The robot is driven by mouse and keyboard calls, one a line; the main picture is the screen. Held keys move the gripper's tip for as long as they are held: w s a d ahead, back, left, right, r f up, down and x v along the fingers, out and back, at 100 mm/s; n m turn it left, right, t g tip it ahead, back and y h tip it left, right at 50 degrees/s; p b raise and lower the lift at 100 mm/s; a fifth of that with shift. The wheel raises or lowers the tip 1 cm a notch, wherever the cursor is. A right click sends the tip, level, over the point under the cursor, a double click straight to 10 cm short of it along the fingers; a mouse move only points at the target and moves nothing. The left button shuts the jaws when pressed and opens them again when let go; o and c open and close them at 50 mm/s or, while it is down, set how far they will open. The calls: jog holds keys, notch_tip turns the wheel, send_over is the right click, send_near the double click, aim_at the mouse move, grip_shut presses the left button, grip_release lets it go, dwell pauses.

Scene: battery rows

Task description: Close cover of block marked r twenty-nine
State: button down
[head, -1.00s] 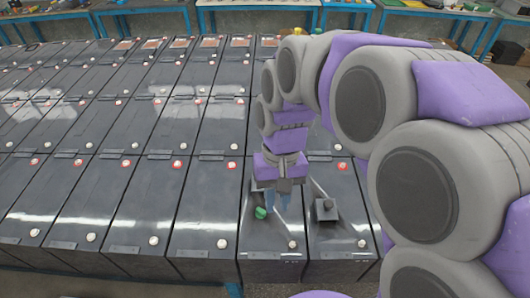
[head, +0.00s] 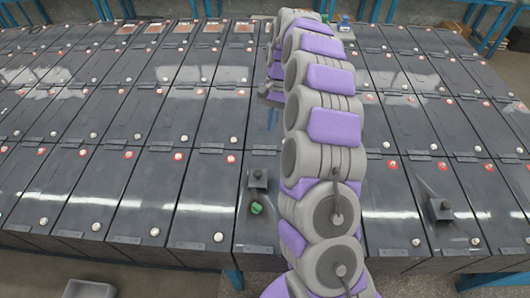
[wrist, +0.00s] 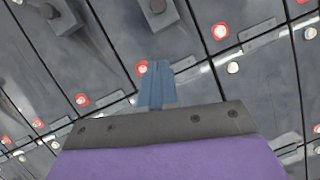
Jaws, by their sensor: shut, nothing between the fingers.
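No label can be read, so I cannot tell which is r twenty-nine. No raised cover is plainly visible. In the wrist view my gripper (wrist: 157,85) shows blue fingers shut and empty, above the block tops; contact cannot be told.
A dark square fitting (head: 257,180) and a green knob (head: 256,208) sit on a near block left of my arm. Another dark fitting (head: 440,208) is on a block at right. Blue-legged tables stand along the back. A grey object (head: 90,289) lies at front left.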

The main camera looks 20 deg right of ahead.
aim_at(258, 178)
jog(key=x, duration=0.7)
jog(key=b+x, duration=0.1)
jog(key=x, duration=0.2)
jog(key=shift+w+d+f, duration=0.2)
jog(key=shift+w+f, duration=0.15)
jog(key=shift+f, duration=0.05)
jog(key=shift+s+a+r+b, duration=0.1)
jog(key=shift+s+a+b, duration=0.25)
jog(key=shift+s+a, duration=1.05)
jog(key=shift+s+d, duration=0.15)
jog(key=shift+s, duration=0.1)
jog(key=s+a, duration=0.1)
jog(key=s, duration=0.2)
jog(key=s+a+p, duration=0.1)
jog(key=s, duration=0.2)
jog(key=s+a+p, duration=0.1)
jog(key=s, duration=0.2)
jog(key=shift+s, duration=0.3)
